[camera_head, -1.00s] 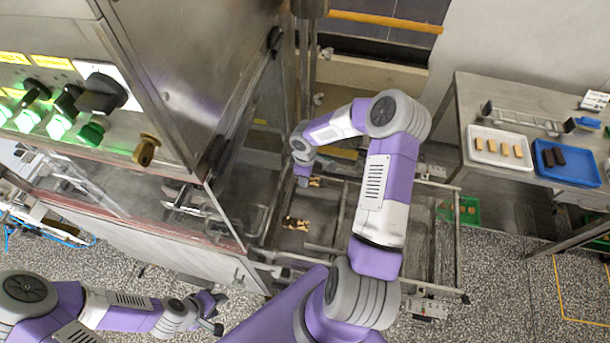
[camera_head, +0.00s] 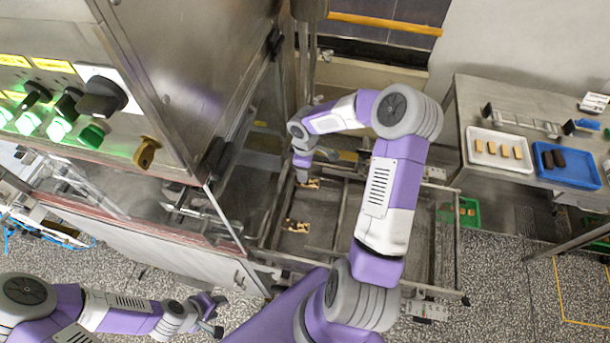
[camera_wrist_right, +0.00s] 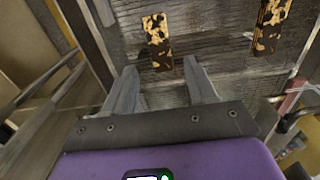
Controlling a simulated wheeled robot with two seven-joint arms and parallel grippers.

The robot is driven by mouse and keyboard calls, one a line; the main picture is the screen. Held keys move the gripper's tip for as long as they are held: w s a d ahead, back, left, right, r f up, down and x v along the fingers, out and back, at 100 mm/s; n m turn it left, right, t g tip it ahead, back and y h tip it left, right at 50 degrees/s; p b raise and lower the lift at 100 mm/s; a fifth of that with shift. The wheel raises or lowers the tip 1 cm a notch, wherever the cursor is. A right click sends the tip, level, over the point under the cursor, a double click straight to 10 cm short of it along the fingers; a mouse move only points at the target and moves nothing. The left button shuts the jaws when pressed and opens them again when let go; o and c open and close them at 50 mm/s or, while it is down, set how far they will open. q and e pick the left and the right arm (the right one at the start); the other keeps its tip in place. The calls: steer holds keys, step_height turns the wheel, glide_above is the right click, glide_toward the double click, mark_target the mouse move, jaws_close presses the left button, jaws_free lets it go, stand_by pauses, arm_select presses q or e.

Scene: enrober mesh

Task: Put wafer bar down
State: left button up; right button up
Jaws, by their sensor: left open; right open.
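A wafer bar (camera_wrist_right: 158,42), patchy dark brown and tan, lies on the wire mesh (camera_wrist_right: 215,72) of the enrober. It is just beyond the fingertips of my right gripper (camera_wrist_right: 160,66), in line with the gap between them. The right gripper (camera_head: 303,174) is open and empty, close over the mesh. In the head view this bar (camera_head: 312,183) shows partly beside it. A second patchy bar (camera_head: 296,226) lies nearer on the mesh, and also shows at the upper right of the right wrist view (camera_wrist_right: 272,24). My left gripper (camera_head: 212,315) is open and empty, over the floor at lower left.
The enrober's steel housing (camera_head: 200,70) stands left of my right arm. Metal rails (camera_head: 340,212) frame the mesh. On the right table, a white tray (camera_head: 478,134) holds several plain bars and a blue tray (camera_head: 580,178) holds dark ones. A green crate (camera_head: 472,212) sits below.

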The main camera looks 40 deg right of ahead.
step_height(320, 180, up, 6)
stand_by(0.7)
